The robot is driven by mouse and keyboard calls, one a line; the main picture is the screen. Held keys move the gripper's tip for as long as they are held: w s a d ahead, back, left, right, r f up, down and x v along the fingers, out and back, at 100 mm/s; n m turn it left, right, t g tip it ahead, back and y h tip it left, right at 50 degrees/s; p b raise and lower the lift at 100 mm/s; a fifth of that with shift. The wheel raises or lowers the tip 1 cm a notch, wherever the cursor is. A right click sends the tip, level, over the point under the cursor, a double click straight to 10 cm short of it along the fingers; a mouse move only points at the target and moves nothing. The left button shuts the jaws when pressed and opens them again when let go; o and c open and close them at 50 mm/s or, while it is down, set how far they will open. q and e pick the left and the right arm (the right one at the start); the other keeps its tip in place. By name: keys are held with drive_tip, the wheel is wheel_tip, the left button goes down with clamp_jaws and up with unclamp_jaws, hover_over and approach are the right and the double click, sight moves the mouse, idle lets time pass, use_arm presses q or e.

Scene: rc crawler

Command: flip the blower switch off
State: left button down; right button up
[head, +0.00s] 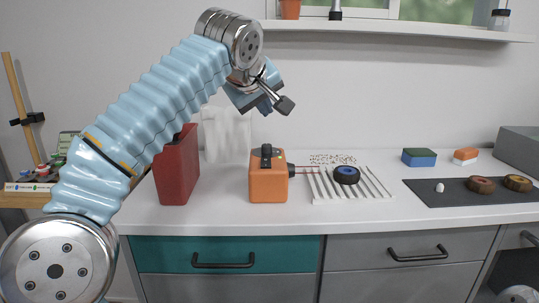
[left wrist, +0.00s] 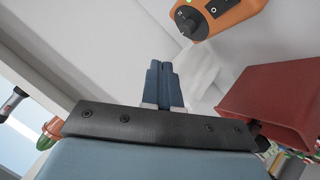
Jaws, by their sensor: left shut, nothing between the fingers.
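The blower is an orange box (head: 268,185) with a black handle on top. It stands on the white counter, its dark nozzle pointing right. Its top panel (left wrist: 234,18) shows upside down at the top of the left wrist view, with a black knob and a lit green lamp. A small pale spot beside the lamp may be the switch; its position is unclear. My left gripper (head: 284,104) is above the blower in the head view, apart from it. Its blue fingers (left wrist: 162,82) are shut and empty in the left wrist view. My right gripper is out of view.
A dark red container (head: 176,172) stands left of the blower. A dark mat (head: 455,198) holds small parts. A shelf (head: 400,32) hangs above.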

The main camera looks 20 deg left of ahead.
use_arm(q)
drive_tip(key=shift+f, duration=0.1)
drive_tip(key=b, duration=0.3)
hover_over(264, 162)
drive_tip(key=f, duration=0.7)
drive_tip(key=shift+s+f, duration=0.15)
drive_tip(key=shift+s, duration=0.05)
drive_tip(key=shift+w+f, duration=0.15)
drive_tip(key=shift+f, duration=0.5)
drive_tip(key=shift+f+b, duration=0.1)
drive_tip(key=shift+b, duration=0.2)
idle(0.8)
drive_tip(key=shift+f, duration=0.3)
drive_tip(key=shift+f+b, duration=0.3)
drive_tip(key=shift+b, duration=0.15)
idle(0.4)
drive_tip(key=shift+r+p, duration=0.7)
drive_tip(key=shift+r, duration=0.05)
